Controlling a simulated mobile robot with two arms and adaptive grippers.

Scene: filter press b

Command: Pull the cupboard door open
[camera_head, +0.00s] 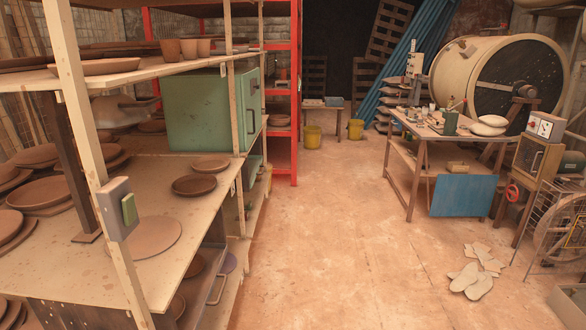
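A green metal cupboard (208,112) stands on the middle level of the wooden shelf rack at left. At far right, a small wooden cabinet (537,158) has a dark front panel that looks shut. I cannot tell for certain which is the task's cupboard. Neither of my grippers is in view.
The rack post (92,160) with a switch box (119,208) stands close at left. The floor (330,230) between rack and workbench (430,150) is clear. Flat pale pieces (477,272) lie on it at right. A wheeled frame (560,225) stands at the right edge.

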